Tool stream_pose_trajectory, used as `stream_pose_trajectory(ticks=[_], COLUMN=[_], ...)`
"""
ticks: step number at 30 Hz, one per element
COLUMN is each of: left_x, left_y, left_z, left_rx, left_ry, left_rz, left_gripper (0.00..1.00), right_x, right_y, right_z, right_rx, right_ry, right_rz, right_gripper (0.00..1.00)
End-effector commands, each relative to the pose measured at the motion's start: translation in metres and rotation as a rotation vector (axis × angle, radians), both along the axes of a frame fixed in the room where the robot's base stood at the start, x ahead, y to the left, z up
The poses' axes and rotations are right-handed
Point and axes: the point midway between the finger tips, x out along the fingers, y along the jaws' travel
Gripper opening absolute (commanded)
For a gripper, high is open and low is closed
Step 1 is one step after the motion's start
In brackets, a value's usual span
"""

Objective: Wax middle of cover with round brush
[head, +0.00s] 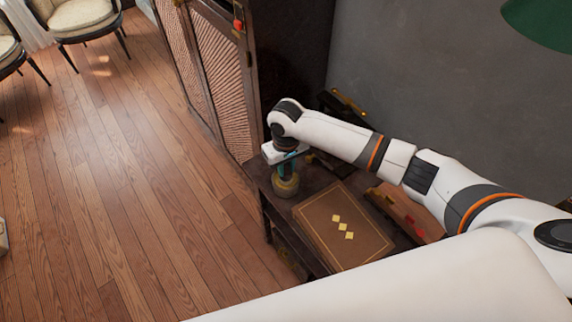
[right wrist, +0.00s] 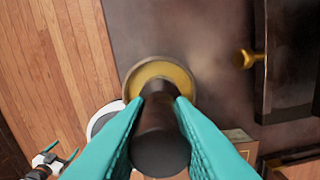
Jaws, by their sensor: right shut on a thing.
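The round brush (head: 286,186) has a dark handle (right wrist: 160,135) and a yellowish round head (right wrist: 160,72). My right gripper (head: 287,160) is shut on the handle, with a teal finger on each side in the right wrist view (right wrist: 160,110). The brush is upright, left of the cover and over the table's left end; I cannot tell whether it touches the wood.
The dark table (head: 262,180) is narrow, with a floor drop at its left edge. A cabinet with lattice doors (head: 213,75) stands behind it. A brown item with a red part (head: 408,217) lies right of the cover. Chairs (head: 80,15) stand far off.

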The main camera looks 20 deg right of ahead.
Motion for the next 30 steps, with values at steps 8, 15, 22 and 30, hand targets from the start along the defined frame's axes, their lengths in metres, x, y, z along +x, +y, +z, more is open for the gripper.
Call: stream_pose_trajectory(ticks=[8, 15, 22, 30], left_x=[0.0001, 0.0001, 0.0001, 0.0001], left_y=[0.0003, 0.0003, 0.0004, 0.0005], left_z=[0.0019, 0.0033, 0.0046, 0.006], left_rx=[0.0, 0.0, 0.001, 0.001], left_ry=[0.0, 0.0, 0.0, 0.0], left_rz=[0.0, 0.0, 0.0, 0.0], left_gripper=[0.9, 0.9, 0.9, 0.9], right_x=[-0.0006, -0.0008, -0.0011, -0.0014], right_y=[0.0003, 0.0005, 0.0005, 0.0006], right_z=[-0.0007, -0.0012, -0.0017, -0.0023], right_rx=[0.001, 0.001, 0.0, 0.0], right_ry=[0.001, 0.002, 0.003, 0.003], right_rz=[0.0, 0.0, 0.001, 0.001], right_gripper=[0.0, 0.0, 0.0, 0.0])
